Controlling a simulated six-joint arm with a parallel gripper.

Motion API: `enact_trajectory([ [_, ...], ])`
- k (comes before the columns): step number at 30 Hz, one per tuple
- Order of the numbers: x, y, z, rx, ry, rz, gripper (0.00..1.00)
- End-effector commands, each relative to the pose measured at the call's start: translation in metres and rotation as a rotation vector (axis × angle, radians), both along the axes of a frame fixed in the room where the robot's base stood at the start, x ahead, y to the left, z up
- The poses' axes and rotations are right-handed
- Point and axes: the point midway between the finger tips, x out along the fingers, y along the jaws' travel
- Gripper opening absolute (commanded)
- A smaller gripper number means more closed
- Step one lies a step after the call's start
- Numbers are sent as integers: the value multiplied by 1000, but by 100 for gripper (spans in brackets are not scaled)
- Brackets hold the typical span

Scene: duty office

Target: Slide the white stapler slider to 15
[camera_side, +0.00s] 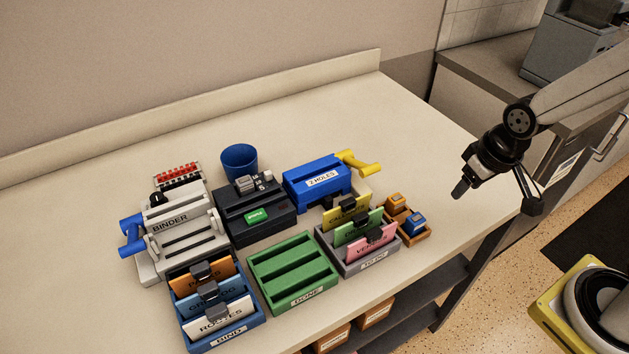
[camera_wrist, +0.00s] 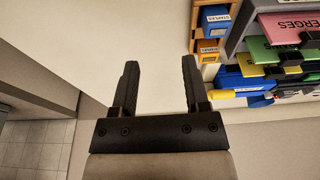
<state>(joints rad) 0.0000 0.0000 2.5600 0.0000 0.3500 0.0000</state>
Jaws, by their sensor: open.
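The dark stapler (camera_side: 255,222) stands in the back middle of the table in the side view, with a green label on its front. A small whitish-grey slider (camera_side: 244,184) sits on its top, near the left end of a row of small number tags. The tags are too small to read surely. My gripper (camera_side: 462,188) is open and empty. It hangs over the right end of the table, far to the right of the stapler. In the wrist view my gripper (camera_wrist: 160,65) shows two parted black fingers with nothing between them. The slider cannot be made out there.
The binder (camera_side: 170,224) stands left of the stapler, the blue hole punch (camera_side: 318,186) right of it and a blue cup (camera_side: 239,160) behind. The green DONE tray (camera_side: 310,293), grey folder tray (camera_side: 372,264) and blue BIND tray (camera_side: 228,338) stand in front. The table's right side is clear.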

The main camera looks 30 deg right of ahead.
Motion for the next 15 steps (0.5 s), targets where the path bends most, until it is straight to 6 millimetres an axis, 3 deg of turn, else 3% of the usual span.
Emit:
enact_trajectory([
  [10, 2, 1, 1, 0, -1, 1, 59],
  [15, 18, 8, 3, 0, -5, 5, 59],
])
